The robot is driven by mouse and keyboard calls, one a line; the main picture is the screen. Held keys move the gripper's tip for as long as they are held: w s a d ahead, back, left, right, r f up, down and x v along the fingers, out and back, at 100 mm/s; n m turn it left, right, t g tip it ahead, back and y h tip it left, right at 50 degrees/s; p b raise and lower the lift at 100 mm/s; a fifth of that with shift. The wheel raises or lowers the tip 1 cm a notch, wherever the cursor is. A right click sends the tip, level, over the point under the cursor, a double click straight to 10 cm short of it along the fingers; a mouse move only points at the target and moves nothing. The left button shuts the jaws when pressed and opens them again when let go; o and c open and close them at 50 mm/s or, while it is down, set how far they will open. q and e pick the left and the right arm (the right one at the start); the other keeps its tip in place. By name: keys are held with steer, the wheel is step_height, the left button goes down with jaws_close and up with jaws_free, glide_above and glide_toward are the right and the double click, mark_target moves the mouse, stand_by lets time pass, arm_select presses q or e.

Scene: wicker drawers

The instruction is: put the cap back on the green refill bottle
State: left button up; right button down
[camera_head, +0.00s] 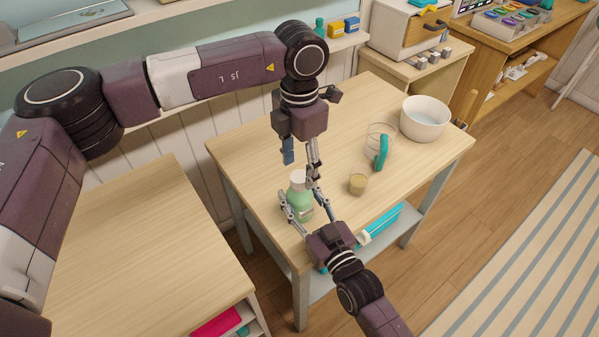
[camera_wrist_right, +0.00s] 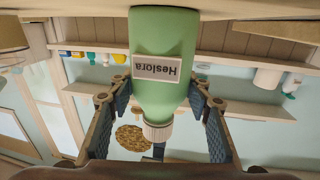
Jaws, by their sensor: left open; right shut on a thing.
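The green refill bottle (camera_head: 300,205) stands upright near the table's front left edge. Its label shows in the right wrist view (camera_wrist_right: 160,90), where the picture is upside down. A white ridged cap (camera_wrist_right: 157,132) sits at the top of its neck; I cannot tell whether it is tight. My right gripper (camera_head: 303,214) is shut on the bottle's body, one finger on each side. My left gripper (camera_head: 300,166) is open, pointing down just above the bottle, its fingers around or close beside the cap. The exact gap is hard to see.
Teal things lie on the shelf below. Another wooden table (camera_head: 130,240) at left is bare.

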arm_select(q)
step_height(320, 180, up, 9)
stand_by(0.3)
arm_select(e)
steer(key=c, duration=0.9)
jaws_free()
steer(key=shift+c, duration=0.2)
steer(key=shift+s, duration=0.1)
steer(key=v, duration=1.2)
